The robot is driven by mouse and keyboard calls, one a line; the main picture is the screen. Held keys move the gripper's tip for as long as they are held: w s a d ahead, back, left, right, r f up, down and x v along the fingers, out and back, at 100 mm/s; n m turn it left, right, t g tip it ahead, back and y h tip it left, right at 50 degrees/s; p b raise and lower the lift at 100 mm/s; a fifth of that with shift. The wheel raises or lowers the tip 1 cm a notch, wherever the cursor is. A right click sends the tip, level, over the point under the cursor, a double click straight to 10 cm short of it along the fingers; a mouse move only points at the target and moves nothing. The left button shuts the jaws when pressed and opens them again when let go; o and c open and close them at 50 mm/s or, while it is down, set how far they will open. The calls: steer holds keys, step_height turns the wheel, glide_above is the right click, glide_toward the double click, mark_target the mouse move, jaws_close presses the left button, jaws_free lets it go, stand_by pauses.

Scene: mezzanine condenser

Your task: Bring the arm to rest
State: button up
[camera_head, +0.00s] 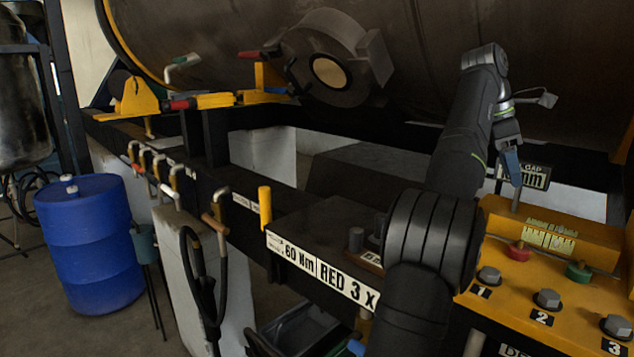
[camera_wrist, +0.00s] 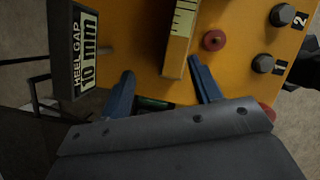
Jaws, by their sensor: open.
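My arm reaches up from the lower middle of the head view and bends over to the right. My gripper (camera_head: 513,168) hangs fingers down above the back left part of the yellow panel. In the wrist view my gripper (camera_wrist: 162,78) shows two blue fingers spread apart. A yellow bar with a scale (camera_wrist: 180,40) reaches toward the gap between the fingertips, close to the right one. I cannot tell whether they touch. No object is clearly held.
The yellow panel (camera_head: 500,284) carries numbered bolts, a red knob (camera_head: 519,252) and a green knob (camera_head: 578,271). A "HEEL GAP 10 mm" sign (camera_wrist: 88,50) stands left of the fingers. A large dark cylinder (camera_head: 420,60) lies behind. A blue drum (camera_head: 90,245) stands far left.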

steer(key=w+a+n+t, duration=0.2)
steer(key=w+a+n, duration=0.4)
steer(key=a, duration=0.6)
steer(key=shift+w+r+n+t, duration=0.3)
steer(key=shift+w+r, duration=0.05)
steer(key=shift+r, duration=0.1)
steer(key=shift+d, duration=0.1)
stand_by(0.7)
